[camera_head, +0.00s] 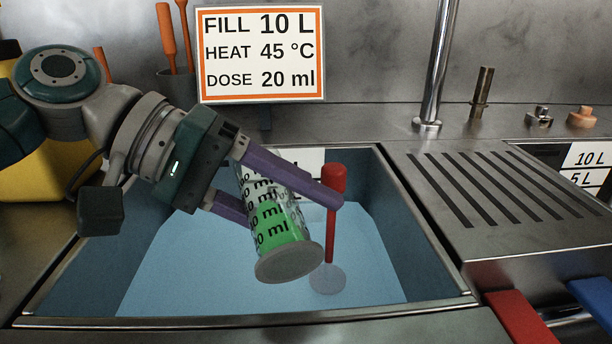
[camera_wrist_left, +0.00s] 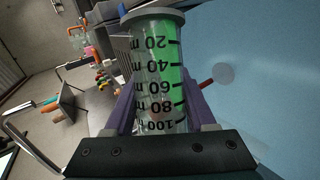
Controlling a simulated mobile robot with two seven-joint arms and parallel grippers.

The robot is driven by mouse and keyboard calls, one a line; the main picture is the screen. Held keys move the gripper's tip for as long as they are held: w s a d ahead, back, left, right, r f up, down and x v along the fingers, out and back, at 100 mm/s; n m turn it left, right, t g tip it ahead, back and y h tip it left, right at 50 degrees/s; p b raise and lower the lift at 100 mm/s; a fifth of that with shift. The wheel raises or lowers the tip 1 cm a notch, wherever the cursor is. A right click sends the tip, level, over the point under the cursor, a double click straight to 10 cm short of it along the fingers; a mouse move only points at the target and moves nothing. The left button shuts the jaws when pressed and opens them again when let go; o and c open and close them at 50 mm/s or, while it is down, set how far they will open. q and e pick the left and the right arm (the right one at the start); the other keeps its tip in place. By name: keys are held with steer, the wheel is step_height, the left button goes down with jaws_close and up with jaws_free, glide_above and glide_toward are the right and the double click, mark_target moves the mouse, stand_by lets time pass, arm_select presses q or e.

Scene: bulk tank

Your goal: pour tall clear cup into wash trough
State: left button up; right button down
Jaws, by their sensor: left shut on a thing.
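My left gripper (camera_head: 288,208) is shut on the tall clear cup (camera_head: 270,215), with one purple finger on each side. The cup has black ml marks and holds green liquid toward its grey base. It is tilted above the wash trough (camera_head: 85,270), base toward the lower right in the head view. Its mouth is hidden behind the gripper. In the left wrist view the cup (camera_wrist_left: 158,75) shows the green along one side. The trough holds pale blue liquid. My right gripper is not in view.
A red-handled rod (camera_head: 330,240) with a round disc stands in the trough, close beside the cup and finger. A slotted metal drainer (camera_head: 490,195) lies to the right. A sign (camera_head: 260,55) and a tap pipe (camera_head: 437,70) stand behind.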

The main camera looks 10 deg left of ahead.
arm_select(q)
steer(key=shift+w+f, duration=0.1)
steer(key=shift+f, duration=0.1)
steer(key=shift+w+a+f+n+g+h+b, duration=0.25)
steer(key=shift+f+b, duration=0.25)
steer(key=shift+b, duration=0.45)
steer(key=shift+r+n+g+h, duration=0.25)
steer(key=shift+g, duration=0.1)
steer(key=shift+w+r+n+h, duration=0.1)
steer(key=shift+r+n+h, duration=0.3)
stand_by(0.7)
